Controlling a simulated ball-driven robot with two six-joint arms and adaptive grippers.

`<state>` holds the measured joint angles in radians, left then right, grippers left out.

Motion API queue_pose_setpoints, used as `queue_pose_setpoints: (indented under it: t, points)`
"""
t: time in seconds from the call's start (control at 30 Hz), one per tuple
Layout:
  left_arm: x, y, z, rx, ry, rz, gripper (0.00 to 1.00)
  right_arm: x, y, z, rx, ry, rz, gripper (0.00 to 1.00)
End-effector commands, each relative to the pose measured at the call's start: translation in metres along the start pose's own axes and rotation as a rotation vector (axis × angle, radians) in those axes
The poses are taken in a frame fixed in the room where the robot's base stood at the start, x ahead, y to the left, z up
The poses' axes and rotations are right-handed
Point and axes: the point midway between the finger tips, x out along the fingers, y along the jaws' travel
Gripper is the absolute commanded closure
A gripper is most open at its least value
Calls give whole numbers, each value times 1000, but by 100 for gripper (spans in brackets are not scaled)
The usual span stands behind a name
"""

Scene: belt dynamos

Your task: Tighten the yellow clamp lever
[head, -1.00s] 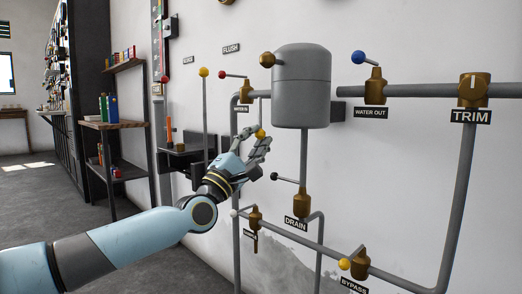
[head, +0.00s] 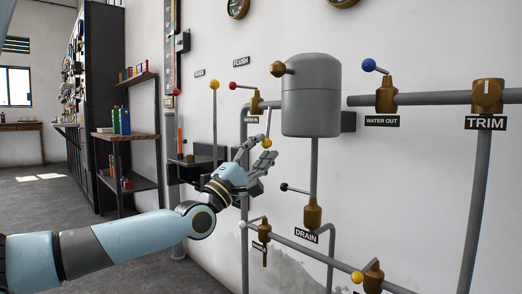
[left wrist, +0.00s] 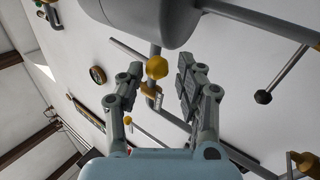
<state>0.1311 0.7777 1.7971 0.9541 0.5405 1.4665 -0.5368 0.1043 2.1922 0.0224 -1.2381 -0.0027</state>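A yellow ball knob (head: 266,143) on a thin rod hangs left of and below the grey tank; I take it for the clamp lever's knob. My left gripper (head: 258,152) reaches up to it from below left. Its fingers are spread, with the knob by the fingertips. In the left wrist view the yellow knob (left wrist: 157,67) shows between the tips of the open gripper (left wrist: 163,75), with gaps visible on both sides. I cannot tell whether a finger touches it. The rod's lower end is hard to make out. My right gripper is not in view.
The grey tank (head: 311,100) is close above right. A red-knobbed valve (head: 256,103) is behind, and the dark drain lever (head: 292,188) is below right. Other yellow knobs are on a tall rod (head: 214,85) and the bypass valve (head: 357,277). A shelf (head: 125,136) stands left.

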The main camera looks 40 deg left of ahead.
Motion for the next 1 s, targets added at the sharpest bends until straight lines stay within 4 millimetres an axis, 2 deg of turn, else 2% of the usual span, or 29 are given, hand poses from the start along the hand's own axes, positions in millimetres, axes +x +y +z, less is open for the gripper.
queue_pose_setpoints:
  t: [0.07,0.3,0.43,0.57,0.8,1.0]
  points:
    - [1,1,0,-1,0,2,52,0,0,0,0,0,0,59]
    - [1,2,1,-1,-1,6,52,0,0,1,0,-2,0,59]
    - [-8,1,1,-1,-2,2,52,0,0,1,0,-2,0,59]
    - [-31,0,1,-1,-3,-1,52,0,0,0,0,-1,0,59]
    - [-86,0,0,0,-1,-2,52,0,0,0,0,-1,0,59]
    - [-113,1,0,-1,0,3,52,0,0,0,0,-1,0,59]
